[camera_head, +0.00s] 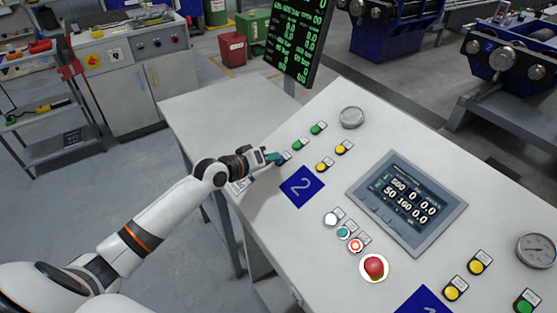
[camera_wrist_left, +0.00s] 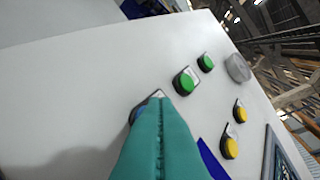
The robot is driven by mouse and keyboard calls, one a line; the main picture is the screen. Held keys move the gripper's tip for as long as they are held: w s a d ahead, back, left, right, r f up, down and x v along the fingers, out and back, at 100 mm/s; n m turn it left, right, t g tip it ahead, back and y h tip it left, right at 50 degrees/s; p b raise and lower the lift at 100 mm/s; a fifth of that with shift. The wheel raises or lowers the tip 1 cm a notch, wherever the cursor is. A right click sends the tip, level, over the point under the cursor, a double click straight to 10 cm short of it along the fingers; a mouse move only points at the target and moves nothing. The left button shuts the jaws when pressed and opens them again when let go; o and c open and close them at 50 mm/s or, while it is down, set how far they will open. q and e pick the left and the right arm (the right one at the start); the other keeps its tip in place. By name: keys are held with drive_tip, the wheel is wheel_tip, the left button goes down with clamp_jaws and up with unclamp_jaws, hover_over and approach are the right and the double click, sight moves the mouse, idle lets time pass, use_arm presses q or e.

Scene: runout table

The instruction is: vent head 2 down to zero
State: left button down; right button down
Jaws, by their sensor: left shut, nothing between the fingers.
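The blue plate marked 2 (camera_head: 302,186) lies on the sloped white panel, and its edge shows in the wrist view (camera_wrist_left: 212,160). A blue button (camera_wrist_left: 134,113) sits at the left end of the head 2 row, mostly hidden behind my fingers. Beside it are two green buttons (camera_head: 298,144) (camera_head: 317,128) and two yellow buttons (camera_head: 322,166) (camera_head: 341,149). A round gauge (camera_head: 352,117) stands above them; its reading is illegible. My left gripper (camera_head: 274,158) is shut and empty, its teal fingertips (camera_wrist_left: 160,140) over the blue button. Contact cannot be told. My right gripper is out of view.
White, green and red-ringed buttons (camera_head: 344,233) and a red mushroom button (camera_head: 374,267) lie below head 2. A dark display (camera_head: 297,38) stands behind the panel. The white table (camera_head: 215,120) at left is bare.

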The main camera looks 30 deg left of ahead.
use_arm(q)
drive_tip(key=shift+w+d+f, duration=0.1)
drive_tip(key=shift+d+f, duration=0.05)
drive_tip(key=shift+f, duration=0.35)
idle(1.5)
drive_tip(key=shift+r, duration=0.1)
drive_tip(key=shift+s+a+r+p, duration=0.2)
drive_tip(key=shift+s+r+p, duration=0.1)
drive_tip(key=shift+r+p, duration=0.4)
drive_tip(key=shift+r, duration=0.1)
drive_tip(key=shift+s+a+r+p, duration=0.1)
drive_tip(key=shift+r+p, duration=0.45)
drive_tip(key=r+p, duration=0.1)
drive_tip(key=s+r+p, duration=0.1)
drive_tip(key=a+r+p, duration=0.1)
drive_tip(key=shift+s+r, duration=0.2)
drive_tip(key=shift+s, duration=0.1)
drive_tip(key=shift+d, duration=0.1)
